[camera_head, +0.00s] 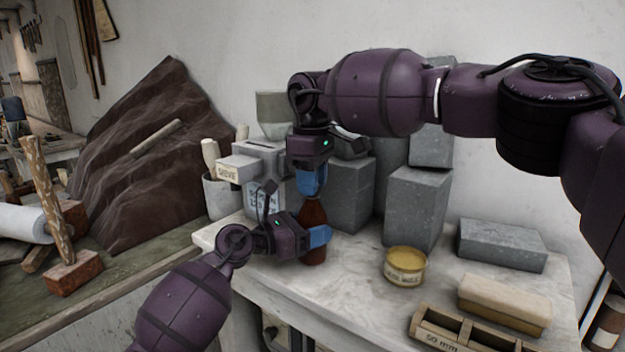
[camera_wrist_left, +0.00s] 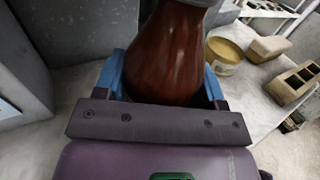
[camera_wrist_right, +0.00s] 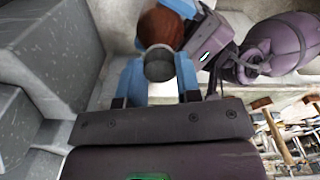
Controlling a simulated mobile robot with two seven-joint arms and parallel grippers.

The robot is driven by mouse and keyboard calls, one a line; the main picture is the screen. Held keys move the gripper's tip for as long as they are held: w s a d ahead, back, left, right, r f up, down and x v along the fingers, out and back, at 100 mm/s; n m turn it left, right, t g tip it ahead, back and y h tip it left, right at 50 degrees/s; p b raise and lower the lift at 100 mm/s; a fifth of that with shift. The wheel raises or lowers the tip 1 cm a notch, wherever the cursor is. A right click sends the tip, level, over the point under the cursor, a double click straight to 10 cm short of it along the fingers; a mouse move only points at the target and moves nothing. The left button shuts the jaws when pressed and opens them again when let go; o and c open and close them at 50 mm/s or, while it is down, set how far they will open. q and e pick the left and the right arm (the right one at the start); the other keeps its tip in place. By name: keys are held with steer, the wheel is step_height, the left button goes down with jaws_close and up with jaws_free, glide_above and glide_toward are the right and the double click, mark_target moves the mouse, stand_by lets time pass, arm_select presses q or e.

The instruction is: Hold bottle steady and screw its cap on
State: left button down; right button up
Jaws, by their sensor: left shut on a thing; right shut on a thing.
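The brown bottle (camera_head: 314,214) stands upright on the pale worktop near its left end. My left gripper (camera_head: 318,238) is shut around the bottle's body from the side; the left wrist view shows the brown glass (camera_wrist_left: 168,50) between its blue fingers. My right gripper (camera_head: 312,182) points down from above and is shut on the cap. In the right wrist view the round grey cap (camera_wrist_right: 159,63) sits between the blue fingers, in line with the bottle (camera_wrist_right: 160,27) below. In the head view the fingers hide the cap. I cannot tell how far it is threaded.
A yellow tin (camera_head: 405,267), a wooden mould (camera_head: 462,332) and a cream block (camera_head: 505,300) lie to the right. Grey blocks (camera_head: 415,208) stand close behind the bottle.

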steer(key=shift+s+a+f+m, duration=0.1)
steer(key=shift+s+a+m, duration=0.25)
steer(key=shift+m, duration=0.55)
steer(key=shift+w+d+m, duration=0.2)
steer(key=shift+m, duration=0.4)
steer(key=o, duration=0.9)
steer(key=shift+w+d, duration=0.1)
steer(key=shift+r, duration=0.25)
steer(key=shift+d+r, duration=0.1)
steer(key=shift+r, duration=2.05)
steer(key=shift+c, duration=0.4)
